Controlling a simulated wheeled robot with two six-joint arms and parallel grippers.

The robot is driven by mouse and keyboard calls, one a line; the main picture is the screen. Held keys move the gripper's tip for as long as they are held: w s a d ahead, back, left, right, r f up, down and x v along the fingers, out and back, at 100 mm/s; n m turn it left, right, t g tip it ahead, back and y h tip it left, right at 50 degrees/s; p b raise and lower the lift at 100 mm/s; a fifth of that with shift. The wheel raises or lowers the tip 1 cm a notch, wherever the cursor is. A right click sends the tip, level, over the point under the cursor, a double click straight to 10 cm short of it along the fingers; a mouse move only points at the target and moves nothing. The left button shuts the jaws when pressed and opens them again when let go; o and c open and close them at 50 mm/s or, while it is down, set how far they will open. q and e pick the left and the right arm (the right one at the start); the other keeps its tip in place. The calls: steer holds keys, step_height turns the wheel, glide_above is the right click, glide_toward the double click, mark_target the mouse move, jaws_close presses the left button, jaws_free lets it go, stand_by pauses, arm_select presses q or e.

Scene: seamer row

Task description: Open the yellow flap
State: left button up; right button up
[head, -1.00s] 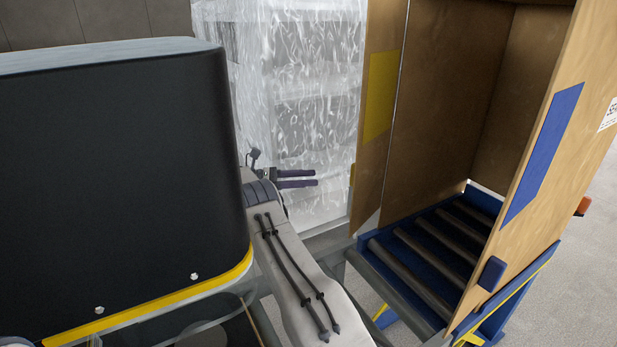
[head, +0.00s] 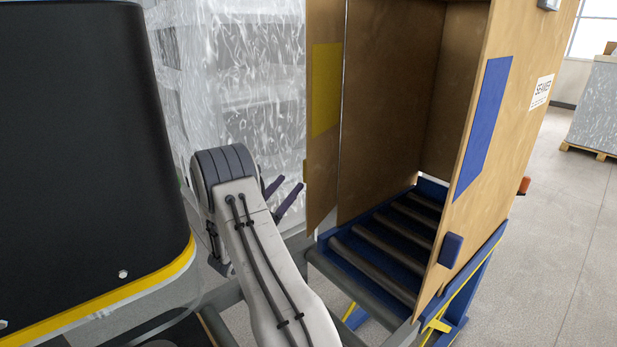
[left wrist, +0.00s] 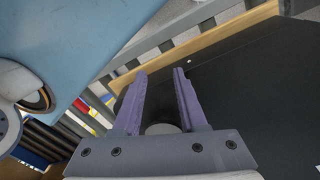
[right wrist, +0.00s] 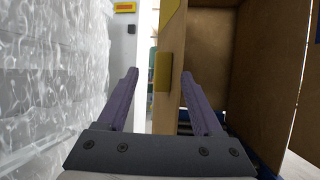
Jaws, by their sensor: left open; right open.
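The yellow flap (head: 323,140) is a tall upright cardboard panel with a yellow patch (head: 326,90), on the left side of an open carton. In the right wrist view, a yellow block (right wrist: 163,82) sits at the flap's near edge. My right gripper (head: 291,182) is open and empty, just left of the flap in the head view. In its wrist view, the block and flap edge lie between the fingers' lines, ahead of them; contact is not visible. My left gripper (left wrist: 159,73) is open and empty over a dark surface, and is outside the head view.
The carton's right flap (head: 520,110) bears a blue patch and a blue block (head: 451,250). The carton stands on a blue roller conveyor (head: 385,250). A film-wrapped stack (head: 240,80) stands left of the flap. A large black housing (head: 80,140) fills the left.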

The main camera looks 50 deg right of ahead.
mark_target(309, 169)
steer(key=d+t, duration=0.1)
steer(key=d, duration=0.1)
steer(key=d+r+n+t+p, duration=0.1)
steer(key=d, duration=0.2)
steer(key=d+r+n+t+y, duration=0.1)
steer(key=d+t, duration=0.1)
steer(key=d, duration=0.1)
steer(key=shift+s+d+r+p, duration=0.15)
steer(key=shift+s+d+p, duration=0.15)
steer(key=shift+s, duration=0.1)
jaws_close()
steer(key=shift+w+a, duration=0.15)
stand_by(1.2)
